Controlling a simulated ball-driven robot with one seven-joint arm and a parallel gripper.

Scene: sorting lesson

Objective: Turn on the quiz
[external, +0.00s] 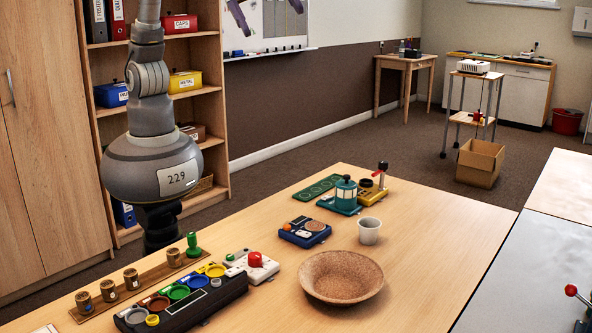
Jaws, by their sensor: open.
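No thing in view is clearly labelled as the quiz, so I cannot tell which device it is. On the near wooden table stand a black panel (182,308) with several coloured round cups, and a white box (250,268) with a red knob. My arm rises out of the top of the picture; my gripper is out of view.
A wide brown bowl (342,277) and a pale cup (369,231) stand on the table (440,235). A wooden rack (140,286) with several upright pegs lies along the table's left edge. A green board (318,187) lies at the back. The table's right side is clear.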

